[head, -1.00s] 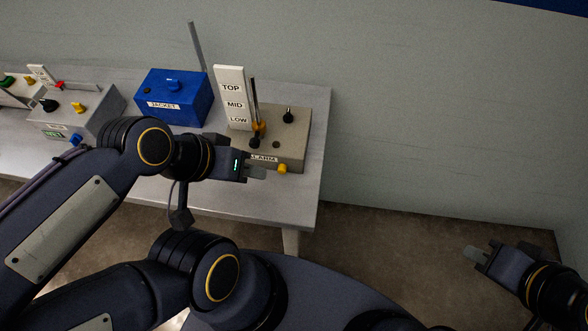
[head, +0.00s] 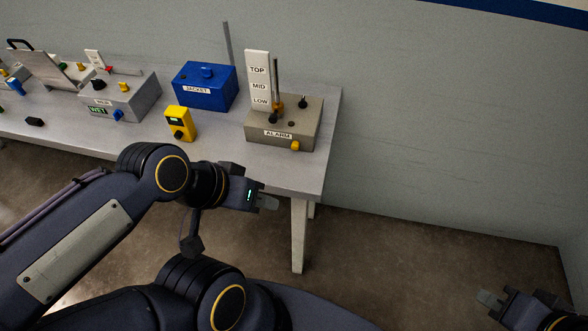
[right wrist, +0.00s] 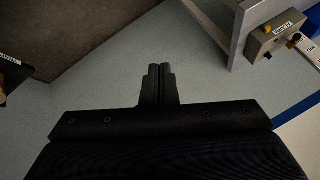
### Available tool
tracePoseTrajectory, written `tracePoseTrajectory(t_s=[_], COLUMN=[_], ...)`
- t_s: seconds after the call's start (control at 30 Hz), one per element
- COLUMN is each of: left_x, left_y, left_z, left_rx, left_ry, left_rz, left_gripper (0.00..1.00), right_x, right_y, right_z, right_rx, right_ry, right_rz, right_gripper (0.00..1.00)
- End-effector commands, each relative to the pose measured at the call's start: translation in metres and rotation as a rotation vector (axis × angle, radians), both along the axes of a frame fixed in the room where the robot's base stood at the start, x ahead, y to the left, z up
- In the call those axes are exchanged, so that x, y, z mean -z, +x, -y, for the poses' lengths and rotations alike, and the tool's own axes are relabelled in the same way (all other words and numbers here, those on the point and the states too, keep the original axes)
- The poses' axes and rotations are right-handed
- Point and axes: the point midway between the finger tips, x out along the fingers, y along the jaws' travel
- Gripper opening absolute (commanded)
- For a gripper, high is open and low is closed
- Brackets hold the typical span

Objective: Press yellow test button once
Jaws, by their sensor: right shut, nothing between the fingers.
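A yellow button (head: 295,146) sits on the front of the beige alarm box (head: 306,128), right of its ALARM label. I cannot read a test label on it. The alarm box (right wrist: 257,45) also shows upside down at the top right of the right wrist view, with the yellow button (right wrist: 267,28). My left gripper (head: 268,203) is in front of the table edge, below the alarm box in the picture and apart from it; its finger gap is unclear. My right gripper (head: 488,299) is at the lower right, far from the box. In the right wrist view its fingers (right wrist: 160,70) are together and empty.
The table (head: 225,150) also bears a yellow box with a black knob (head: 181,124), a blue JACKET box (head: 206,88), a TOP-MID-LOW board (head: 258,70) and a grey box (head: 125,98). Floor right of the table is clear up to the wall.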

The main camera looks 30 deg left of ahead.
Motion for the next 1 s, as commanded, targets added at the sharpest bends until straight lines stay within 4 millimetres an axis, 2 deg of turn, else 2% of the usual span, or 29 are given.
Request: tracePoseTrajectory(t_s=[0.37, 0.47, 0.57, 0.67, 0.77, 0.87, 0.9, 0.97, 1.0], left_x=[0.001, 0.005, 0.013, 0.025, 0.038, 0.049, 0.054, 0.061, 0.065], left_y=[0.000, 0.000, 0.000, 0.000, 0.000, 0.000, 0.000, 0.000, 0.000], left_z=[0.000, 0.000, 0.000, 0.000, 0.000, 0.000, 0.000, 0.000, 0.000], left_rx=[0.000, 0.000, 0.000, 0.000, 0.000, 0.000, 0.000, 0.000, 0.000], left_ry=[0.000, 0.000, 0.000, 0.000, 0.000, 0.000, 0.000, 0.000, 0.000], left_rz=[0.000, 0.000, 0.000, 0.000, 0.000, 0.000, 0.000, 0.000, 0.000], left_gripper=[0.36, 0.36, 0.36, 0.36, 0.36, 0.36, 0.36, 0.36, 0.36], right_x=[0.001, 0.003, 0.010, 0.022, 0.038, 0.058, 0.066, 0.080, 0.089], right_y=[0.001, 0.012, 0.039, 0.079, 0.122, 0.155, 0.165, 0.177, 0.181], right_z=[0.000, -0.004, -0.016, -0.042, -0.082, -0.134, -0.157, -0.195, -0.221], right_rx=[-0.005, -0.052, -0.159, -0.320, -0.501, -0.685, -0.761, -0.877, -0.957], right_ry=[-0.001, -0.007, -0.030, -0.083, -0.170, -0.281, -0.331, -0.413, -0.470], right_rz=[0.001, 0.022, 0.076, 0.166, 0.284, 0.418, 0.479, 0.575, 0.647], right_gripper=[0.00, 0.00, 0.00, 0.00, 0.00, 0.00, 0.00, 0.00, 0.00])
